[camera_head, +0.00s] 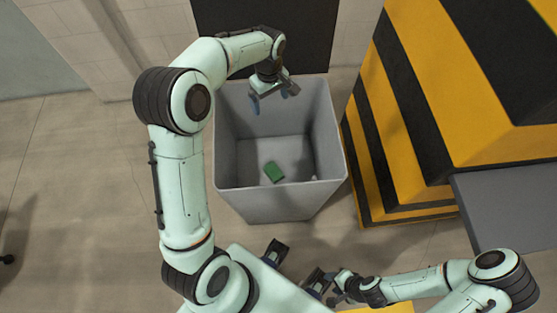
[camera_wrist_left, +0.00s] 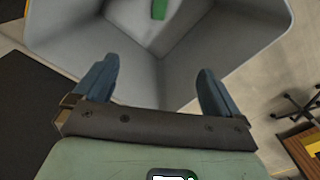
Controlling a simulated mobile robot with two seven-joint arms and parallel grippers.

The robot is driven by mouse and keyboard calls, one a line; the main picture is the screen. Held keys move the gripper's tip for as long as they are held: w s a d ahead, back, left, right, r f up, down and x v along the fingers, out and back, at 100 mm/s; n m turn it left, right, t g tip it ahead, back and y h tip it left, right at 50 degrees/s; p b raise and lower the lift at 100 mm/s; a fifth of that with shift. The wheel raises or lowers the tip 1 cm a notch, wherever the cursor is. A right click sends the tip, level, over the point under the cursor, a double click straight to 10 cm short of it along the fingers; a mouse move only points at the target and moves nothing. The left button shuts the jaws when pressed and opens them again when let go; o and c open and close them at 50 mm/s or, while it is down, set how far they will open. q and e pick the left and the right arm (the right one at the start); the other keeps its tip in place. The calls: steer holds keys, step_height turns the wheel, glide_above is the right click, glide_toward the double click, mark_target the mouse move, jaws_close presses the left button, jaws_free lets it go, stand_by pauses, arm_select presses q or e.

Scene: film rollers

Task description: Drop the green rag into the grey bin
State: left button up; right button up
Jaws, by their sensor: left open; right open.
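The green rag (camera_head: 274,172) lies on the floor of the grey bin (camera_head: 268,204), near its middle. In the left wrist view the rag (camera_wrist_left: 158,9) shows at the top edge, partly cut off, inside the bin (camera_wrist_left: 262,35). My left gripper (camera_head: 273,98) is over the far part of the bin's opening, open and empty. Its two blue fingers stand wide apart in the left wrist view (camera_wrist_left: 157,88), with nothing between them. My right gripper (camera_head: 338,288) is open, low in the head view, well apart from the bin. I see nothing held in it.
A yellow-and-black striped block (camera_head: 400,150) stands close to the right of the bin, with a grey surface (camera_head: 510,205) beside it. A dark panel (camera_head: 300,35) is behind the bin. A small pale bit (camera_head: 314,180) lies in the bin.

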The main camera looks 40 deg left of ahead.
arm_select(q)
step_height(320, 180, up, 5)
steer(key=shift+r, duration=0.2)
steer(key=shift+f, duration=0.1)
stand_by(0.4)
